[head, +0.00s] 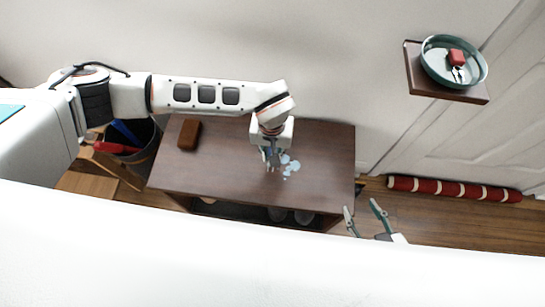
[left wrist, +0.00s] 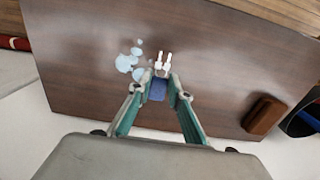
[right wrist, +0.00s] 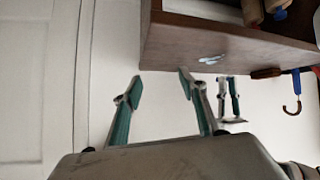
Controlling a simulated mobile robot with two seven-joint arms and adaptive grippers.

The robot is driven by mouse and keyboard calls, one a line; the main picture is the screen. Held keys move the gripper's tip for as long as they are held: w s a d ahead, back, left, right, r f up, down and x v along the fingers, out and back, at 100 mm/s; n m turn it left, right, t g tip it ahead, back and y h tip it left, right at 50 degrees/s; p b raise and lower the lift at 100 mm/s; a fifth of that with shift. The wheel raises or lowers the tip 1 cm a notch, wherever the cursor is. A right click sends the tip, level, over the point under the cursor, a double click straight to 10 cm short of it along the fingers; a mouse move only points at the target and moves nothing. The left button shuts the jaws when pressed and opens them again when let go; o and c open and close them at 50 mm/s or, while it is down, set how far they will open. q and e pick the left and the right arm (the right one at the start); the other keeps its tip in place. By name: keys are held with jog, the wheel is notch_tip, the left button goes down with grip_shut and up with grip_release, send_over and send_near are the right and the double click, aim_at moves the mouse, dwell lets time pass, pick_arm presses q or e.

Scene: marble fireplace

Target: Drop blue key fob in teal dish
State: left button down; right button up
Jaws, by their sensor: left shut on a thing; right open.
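My left gripper (head: 271,160) is over the dark wooden bench. In the left wrist view its fingers (left wrist: 162,88) are shut on the blue key fob (left wrist: 157,91), whose white keys (left wrist: 163,64) point away. In the head view the fob is too hidden to make out. The teal dish (head: 436,58) is at upper right on a small wall shelf and holds a red fob and keys (head: 457,61). My right gripper (head: 362,207) is open and empty beside the bench's right end; its fingers also show in the right wrist view (right wrist: 160,82).
The bench top (head: 325,150) carries pale blue patches (head: 289,166) and a brown block (head: 189,135). A dark bin (head: 147,160) with umbrellas stands left of the bench. A red striped roll (head: 455,190) lies along the door. The wall shelf (head: 413,75) stands apart from the bench.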

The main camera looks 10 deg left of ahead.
pick_arm(q)
jog(key=shift+f, duration=0.5)
notch_tip(320, 180, down, 4)
jog(key=shift+s+r+b, duration=0.1)
jog(key=shift+r+b, duration=0.05)
jog(key=shift+b, duration=0.5)
jog(key=c, duration=1.9)
grip_release()
pick_arm(e)
jog(key=shift+w+a, duration=0.1)
jog(key=shift+w, duration=0.15)
